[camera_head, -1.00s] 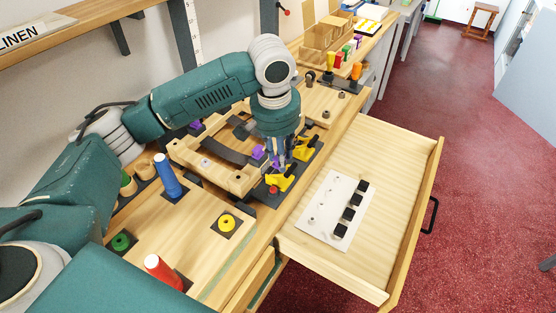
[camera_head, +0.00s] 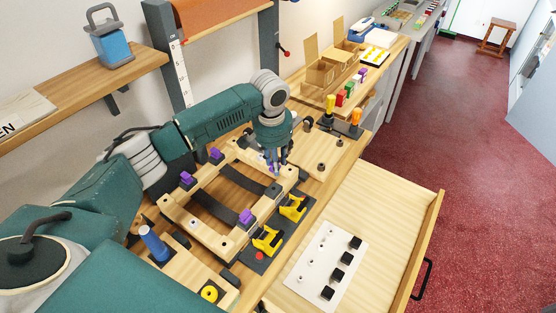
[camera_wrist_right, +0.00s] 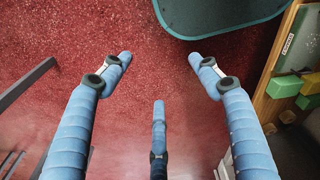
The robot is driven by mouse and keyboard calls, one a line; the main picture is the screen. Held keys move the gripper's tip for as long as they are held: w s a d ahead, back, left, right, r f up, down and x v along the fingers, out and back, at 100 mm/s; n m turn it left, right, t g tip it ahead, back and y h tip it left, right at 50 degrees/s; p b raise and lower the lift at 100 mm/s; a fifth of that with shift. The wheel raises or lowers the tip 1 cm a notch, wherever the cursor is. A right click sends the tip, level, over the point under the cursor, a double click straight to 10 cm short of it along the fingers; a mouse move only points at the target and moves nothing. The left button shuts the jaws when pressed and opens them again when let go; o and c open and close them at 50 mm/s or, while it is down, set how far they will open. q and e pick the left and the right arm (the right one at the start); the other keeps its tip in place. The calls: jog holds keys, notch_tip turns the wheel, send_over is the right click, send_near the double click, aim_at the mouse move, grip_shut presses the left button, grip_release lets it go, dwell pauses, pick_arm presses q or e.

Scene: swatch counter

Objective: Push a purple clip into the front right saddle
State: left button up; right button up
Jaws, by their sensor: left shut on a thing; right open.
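My left gripper (camera_head: 275,166) is at the right end of the wooden frame (camera_head: 182,215) in the head view. It is shut on a small purple clip (camera_head: 269,167), mostly hidden by the fingers. A dark saddle (camera_head: 273,190) shows just below the fingertips at the frame's front right. I cannot tell whether the held clip touches it. Other purple clips sit around the frame: at the front left (camera_head: 247,216), back left (camera_head: 186,178) and back right (camera_head: 216,154). My right gripper (camera_wrist_right: 160,65) is open and empty over the red floor in the right wrist view.
Two yellow toggle clamps (camera_head: 267,239) (camera_head: 292,207) and a red button (camera_head: 259,256) stand along the frame's front. An open drawer (camera_head: 385,215) holds a white plate (camera_head: 309,266) with black blocks. A blue peg (camera_head: 153,243) stands at left. Cardboard boxes (camera_head: 322,72) are farther back.

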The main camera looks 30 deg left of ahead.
pick_arm(q)
jog(key=shift+s+f, duration=0.95)
jog(key=shift+f, duration=0.3)
jog(key=shift+w+f, duration=0.2)
jog(key=shift+f, duration=0.35)
jog(key=shift+w+f, duration=0.15)
jog(key=shift+f, duration=0.75)
jog(key=shift+r, duration=0.1)
jog(key=shift+d, duration=0.1)
pick_arm(e)
jog(key=s, duration=0.4)
jog(key=shift+d, duration=0.3)
